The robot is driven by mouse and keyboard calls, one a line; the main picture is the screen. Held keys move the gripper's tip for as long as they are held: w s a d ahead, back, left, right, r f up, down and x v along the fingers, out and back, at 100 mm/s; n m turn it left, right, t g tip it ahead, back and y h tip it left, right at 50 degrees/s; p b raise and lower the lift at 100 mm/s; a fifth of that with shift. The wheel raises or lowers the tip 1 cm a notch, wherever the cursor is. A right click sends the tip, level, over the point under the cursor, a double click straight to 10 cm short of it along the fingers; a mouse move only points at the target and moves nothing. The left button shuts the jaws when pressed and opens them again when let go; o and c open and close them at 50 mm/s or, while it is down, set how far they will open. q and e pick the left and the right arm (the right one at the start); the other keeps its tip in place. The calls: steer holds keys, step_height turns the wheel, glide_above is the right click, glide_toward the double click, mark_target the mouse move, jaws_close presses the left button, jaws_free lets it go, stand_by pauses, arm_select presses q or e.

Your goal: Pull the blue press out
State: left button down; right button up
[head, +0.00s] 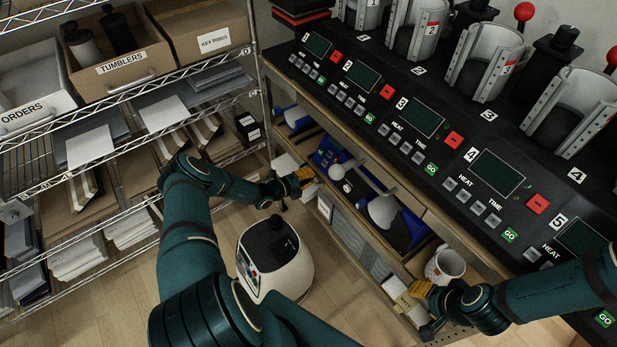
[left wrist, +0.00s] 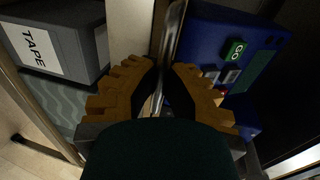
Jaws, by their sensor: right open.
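A blue press (head: 324,157) stands on the shelf under the counter in the head view, partly hidden by the counter and my left gripper. In the left wrist view, a blue body (left wrist: 208,38) with a green GO button and small keys fills the upper right. My left gripper (head: 303,179) is at the shelf's front edge beside the press. Its yellow fingers (left wrist: 166,78) stand on either side of a thin metal bar (left wrist: 172,40); whether they grip it is unclear. My right gripper (head: 417,293) is open and low at the right, near a patterned mug (head: 444,265).
More blue and white equipment (head: 402,228) stands on the same shelf to the right. A grey TAPE box (left wrist: 55,45) is left of my left gripper. The black counter (head: 330,105) overhangs the shelf. A white rounded machine (head: 275,268) stands on the floor. A wire rack is at left.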

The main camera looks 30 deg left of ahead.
arm_select(q)
steer(key=shift+s, duration=0.1)
steer(key=f+b+v, duration=0.1)
steer(key=f+v, duration=0.2)
steer(key=v, duration=1.4)
steer(key=s+f+b+v, duration=0.1)
steer(key=f+v, duration=0.3)
steer(key=v, duration=1.4)
steer(key=shift+s+a+b, duration=0.3)
steer(key=shift+a+b, duration=0.05)
steer(key=shift+b, duration=0.4)
arm_select(e)
steer(key=s+f, duration=0.1)
steer(key=s+a+f, duration=0.1)
steer(key=s+f, duration=0.1)
steer(key=shift+s+f, duration=0.1)
steer(key=shift+f, duration=0.1)
arm_select(q)
steer(key=shift+w+f, duration=0.15)
steer(key=shift+f, duration=0.05)
steer(key=c, duration=1)
jaws_free()
steer(key=shift+c, duration=0.2)
steer(key=v, duration=1.2)
